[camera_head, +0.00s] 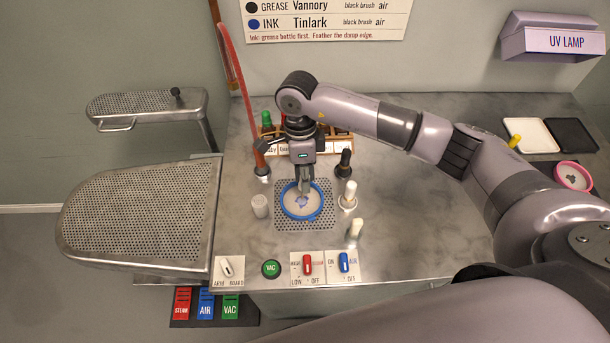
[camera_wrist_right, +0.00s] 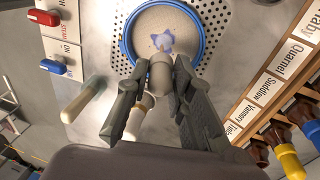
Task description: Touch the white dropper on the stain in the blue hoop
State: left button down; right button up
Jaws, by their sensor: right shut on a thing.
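The blue hoop (camera_head: 286,212) lies on a perforated plate in the table and frames pale cloth with a bluish-violet stain (camera_head: 300,202). In the right wrist view the hoop (camera_wrist_right: 204,40) and the stain (camera_wrist_right: 163,41) lie just beyond my fingertips. My right gripper (camera_head: 305,186) points down over the hoop. It is shut on the white dropper (camera_wrist_right: 161,72), a pale grey-white body held between the fingers. The dropper's tip points at the stain; I cannot tell whether it touches. My left gripper is not in view.
A white cup (camera_head: 260,206) stands left of the hoop. A white-handled brush (camera_head: 348,193), a black-handled brush (camera_head: 344,163) and another white piece (camera_head: 355,229) stand to the right. A bottle rack (camera_head: 340,145) is behind. Switches (camera_head: 307,265) line the front edge.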

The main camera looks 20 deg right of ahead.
jog(key=shift+f+b, duration=0.5)
dwell(0.7)
jog(key=shift+f+b, duration=0.1)
jog(key=shift+b, duration=0.2)
dwell(1.4)
notch_tip(320, 180, up, 2)
jog(key=shift+r+p, duration=0.1)
jog(key=shift+p, duration=0.5)
jog(key=shift+r+p, duration=1.1)
jog(key=shift+r, duration=1.4)
